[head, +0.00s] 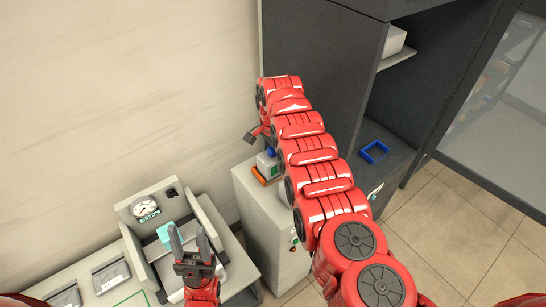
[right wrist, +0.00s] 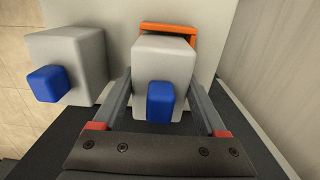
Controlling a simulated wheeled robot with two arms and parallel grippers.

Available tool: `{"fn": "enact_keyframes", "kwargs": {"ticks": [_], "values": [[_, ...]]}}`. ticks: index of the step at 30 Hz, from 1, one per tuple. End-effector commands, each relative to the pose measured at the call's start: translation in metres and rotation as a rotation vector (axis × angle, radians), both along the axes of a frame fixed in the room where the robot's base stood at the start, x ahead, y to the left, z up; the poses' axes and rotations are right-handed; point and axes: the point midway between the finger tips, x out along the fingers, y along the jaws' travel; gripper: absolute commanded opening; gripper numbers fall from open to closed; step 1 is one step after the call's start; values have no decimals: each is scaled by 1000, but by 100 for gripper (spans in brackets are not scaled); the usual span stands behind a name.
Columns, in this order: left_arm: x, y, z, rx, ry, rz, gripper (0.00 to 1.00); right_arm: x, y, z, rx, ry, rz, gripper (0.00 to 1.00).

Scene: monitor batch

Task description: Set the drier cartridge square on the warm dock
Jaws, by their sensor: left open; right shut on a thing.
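The drier cartridge appears to be the pale grey block (right wrist: 163,64) with a blue knob (right wrist: 160,101) in the right wrist view. My right gripper (right wrist: 161,92) is shut on its two sides. I cannot tell whether the block touches the surface below. In the head view the block (head: 264,164) is partly hidden by my right arm. My left gripper (head: 190,240) is open and empty above the gauge station.
A second grey block with a blue knob (right wrist: 68,62) stands just left of the held one. The gauge station (head: 143,208) holds a teal piece (head: 164,232). A blue frame (head: 374,151) lies on the dark cabinet shelf. A wall borders the left.

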Motion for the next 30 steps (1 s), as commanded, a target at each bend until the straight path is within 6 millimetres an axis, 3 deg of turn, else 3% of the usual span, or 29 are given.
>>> {"fn": "enact_keyframes", "kwargs": {"ticks": [30], "values": [[0,0,-14,0,0,0,50,0,0,-16,1,-1,0,5]]}}
